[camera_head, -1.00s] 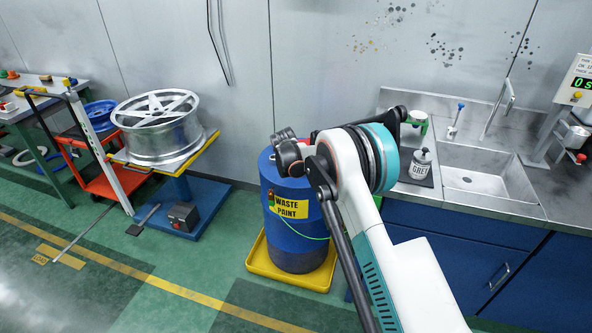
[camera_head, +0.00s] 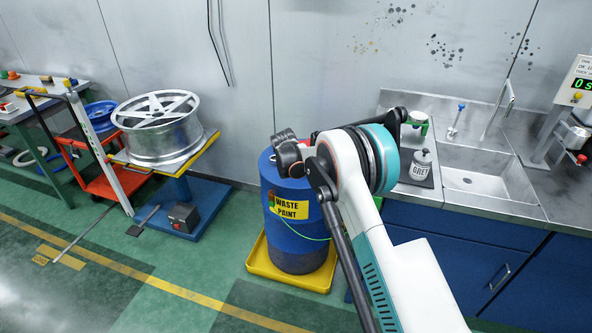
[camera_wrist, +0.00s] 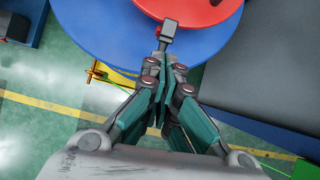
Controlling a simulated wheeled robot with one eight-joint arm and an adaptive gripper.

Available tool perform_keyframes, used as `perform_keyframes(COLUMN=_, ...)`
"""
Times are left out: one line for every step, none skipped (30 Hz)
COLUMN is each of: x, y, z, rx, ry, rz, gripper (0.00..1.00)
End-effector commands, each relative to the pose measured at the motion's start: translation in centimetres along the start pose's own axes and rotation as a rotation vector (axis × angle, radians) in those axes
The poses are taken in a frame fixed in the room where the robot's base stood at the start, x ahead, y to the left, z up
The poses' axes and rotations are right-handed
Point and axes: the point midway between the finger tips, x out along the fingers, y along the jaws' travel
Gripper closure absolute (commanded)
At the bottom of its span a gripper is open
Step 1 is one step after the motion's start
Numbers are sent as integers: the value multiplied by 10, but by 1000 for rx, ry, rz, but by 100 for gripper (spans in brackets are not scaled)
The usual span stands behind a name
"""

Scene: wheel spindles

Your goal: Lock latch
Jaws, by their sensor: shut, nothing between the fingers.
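A blue waste paint drum (camera_head: 290,235) stands on a yellow tray (camera_head: 290,277), behind my arm in the head view. In the wrist view its blue top (camera_wrist: 95,30) carries a red lid (camera_wrist: 195,10). A small grey latch (camera_wrist: 169,26) sits at the lid's near edge, its block over the red and its stem reaching toward me. My gripper (camera_wrist: 163,62) is shut and empty, with its fingertips right at the near end of the latch stem. I cannot tell whether they touch.
A steel sink counter (camera_head: 515,205) with blue cabinets stands right of the drum. A grey bottle (camera_head: 420,165) stands on the counter. A wheel rim (camera_head: 160,130) rests on a yellow-topped stand at left. The wall is close behind the drum; floor in front is clear.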

Motion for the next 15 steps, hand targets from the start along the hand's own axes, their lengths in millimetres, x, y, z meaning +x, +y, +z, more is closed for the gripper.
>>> perform_keyframes(x=0, y=0, z=0, rx=0, ry=0, rz=0, gripper=100)
perform_keyframes(x=0, y=0, z=0, rx=0, ry=0, rz=0, gripper=100)
perform_keyframes(x=0, y=0, z=0, rx=0, ry=0, rz=0, gripper=100)
perform_keyframes(x=0, y=0, z=0, rx=0, ry=0, rz=0, gripper=100)
perform_keyframes(x=0, y=0, z=0, rx=0, ry=0, rz=0, gripper=100)
perform_keyframes(x=-1, y=0, z=0, rx=0, ry=0, rz=0, gripper=100)
perform_keyframes(x=-1, y=0, z=1, rx=0, ry=0, rz=0, gripper=100)
perform_keyframes(x=-2, y=0, z=1, rx=0, ry=0, rz=0, gripper=100)
perform_keyframes(x=-3, y=0, z=2, rx=0, ry=0, rz=0, gripper=100)
perform_keyframes(x=-4, y=0, z=2, rx=0, ry=0, rz=0, gripper=100)
perform_keyframes(x=-5, y=0, z=3, rx=0, ry=0, rz=0, gripper=100)
perform_keyframes(x=-6, y=0, z=4, rx=0, ry=0, rz=0, gripper=100)
perform_keyframes(x=-7, y=0, z=5, rx=0, ry=0, rz=0, gripper=100)
perform_keyframes(x=-9, y=0, z=6, rx=0, ry=0, rz=0, gripper=100)
perform_keyframes(x=-10, y=0, z=7, rx=0, ry=0, rz=0, gripper=100)
